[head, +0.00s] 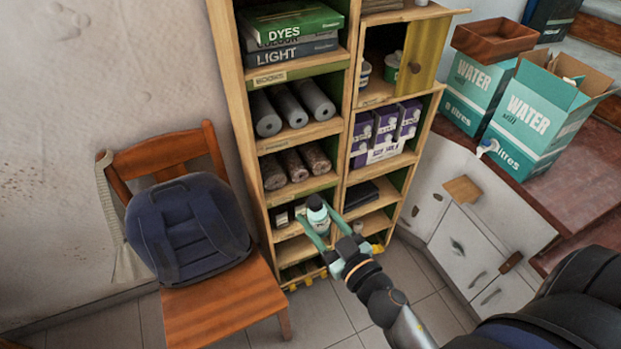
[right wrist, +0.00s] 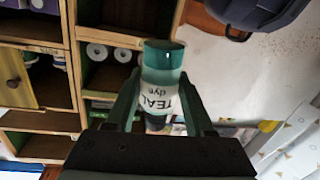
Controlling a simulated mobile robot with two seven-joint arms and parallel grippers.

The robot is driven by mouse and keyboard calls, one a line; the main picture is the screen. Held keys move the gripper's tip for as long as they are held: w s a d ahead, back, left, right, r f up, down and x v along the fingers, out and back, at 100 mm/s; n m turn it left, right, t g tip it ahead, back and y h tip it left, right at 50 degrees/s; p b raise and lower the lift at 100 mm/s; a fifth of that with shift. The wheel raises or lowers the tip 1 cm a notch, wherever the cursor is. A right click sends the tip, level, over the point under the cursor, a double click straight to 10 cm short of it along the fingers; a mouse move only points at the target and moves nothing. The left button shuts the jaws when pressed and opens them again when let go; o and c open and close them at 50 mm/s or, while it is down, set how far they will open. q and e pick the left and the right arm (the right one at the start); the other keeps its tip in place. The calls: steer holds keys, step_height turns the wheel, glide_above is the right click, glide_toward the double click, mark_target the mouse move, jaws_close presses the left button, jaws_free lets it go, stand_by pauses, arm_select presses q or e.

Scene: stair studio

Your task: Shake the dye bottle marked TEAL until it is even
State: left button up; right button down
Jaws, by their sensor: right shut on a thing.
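My right gripper (head: 320,222) is shut on the TEAL dye bottle (head: 317,211), in front of the lower part of the wooden shelf unit. In the right wrist view the bottle (right wrist: 162,82) stands between the two green fingers (right wrist: 160,95), its white label reading TEAL dye. It shows a dark teal band at the top of that picture and paler teal below it. Its lower end there is partly hidden by the gripper body. I cannot tell if the colour is even throughout. My left gripper is not in view.
The shelf unit (head: 258,150) holds books, grey rolls and purple cartons (head: 385,133) close behind the bottle. A wooden chair (head: 225,300) with a blue backpack (head: 188,225) stands left. White drawers (head: 470,255) and WATER boxes (head: 530,115) are right. Tiled floor (head: 325,312) is clear in front.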

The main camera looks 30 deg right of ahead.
mark_target(312, 199)
steer(key=r, duration=0.3)
steer(key=r+m+h, duration=0.1)
steer(key=r, duration=0.3)
steer(key=a+r+m, duration=0.1)
steer(key=r, duration=0.3)
steer(key=shift+w+a+r+h, duration=0.1)
steer(key=shift+w+r+h, duration=0.1)
steer(key=shift+w+h, duration=0.15)
steer(key=shift+f, duration=5.1)
steer(key=shift+w+r, duration=0.1)
steer(key=shift+r, duration=0.1)
step_height(312, 199, up, 10)
steer(key=shift+f, duration=0.1)
step_height(312, 199, down, 10)
steer(key=shift+f, duration=0.1)
step_height(312, 199, up, 10)
steer(key=shift+r, duration=0.1)
